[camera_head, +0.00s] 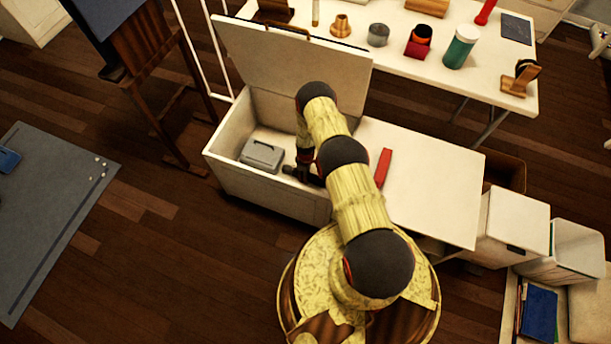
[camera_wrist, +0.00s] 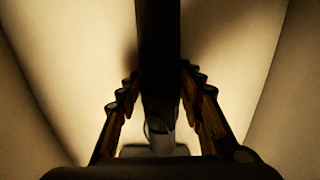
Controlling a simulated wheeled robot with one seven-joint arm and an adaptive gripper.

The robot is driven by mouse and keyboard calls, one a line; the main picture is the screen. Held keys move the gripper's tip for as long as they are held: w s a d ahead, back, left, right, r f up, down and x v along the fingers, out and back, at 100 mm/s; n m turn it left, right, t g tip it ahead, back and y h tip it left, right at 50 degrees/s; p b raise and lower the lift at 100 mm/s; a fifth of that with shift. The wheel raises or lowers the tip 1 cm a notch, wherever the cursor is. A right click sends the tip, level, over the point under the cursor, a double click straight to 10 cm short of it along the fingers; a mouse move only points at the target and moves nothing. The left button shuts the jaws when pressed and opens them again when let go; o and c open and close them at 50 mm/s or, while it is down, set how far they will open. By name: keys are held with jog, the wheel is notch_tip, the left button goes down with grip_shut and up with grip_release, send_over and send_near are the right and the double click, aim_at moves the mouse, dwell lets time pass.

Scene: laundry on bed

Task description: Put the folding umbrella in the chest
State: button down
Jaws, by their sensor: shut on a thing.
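The white chest (camera_head: 255,190) stands open in the head view, its lid (camera_head: 290,60) tilted up at the back. My gripper (camera_head: 300,174) reaches down inside the chest, toward its right side. In the wrist view, my gripper (camera_wrist: 158,82) is shut on a long dark thing, seemingly the folding umbrella (camera_wrist: 158,35), which runs up between the two fingers. Pale walls rise on both sides of it. A small pale loop shows at its lower end. In the head view, the umbrella cannot be told apart from the dark gripper.
A grey box (camera_head: 262,155) lies inside the chest, left of my gripper. A red object (camera_head: 382,168) lies on the white surface (camera_head: 435,195) right of the chest. A table (camera_head: 480,75) with several items stands behind. White bins (camera_head: 513,225) stand at right.

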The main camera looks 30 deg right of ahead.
jog(key=shift+w, duration=0.15)
jog(key=c, duration=1.2)
grip_release()
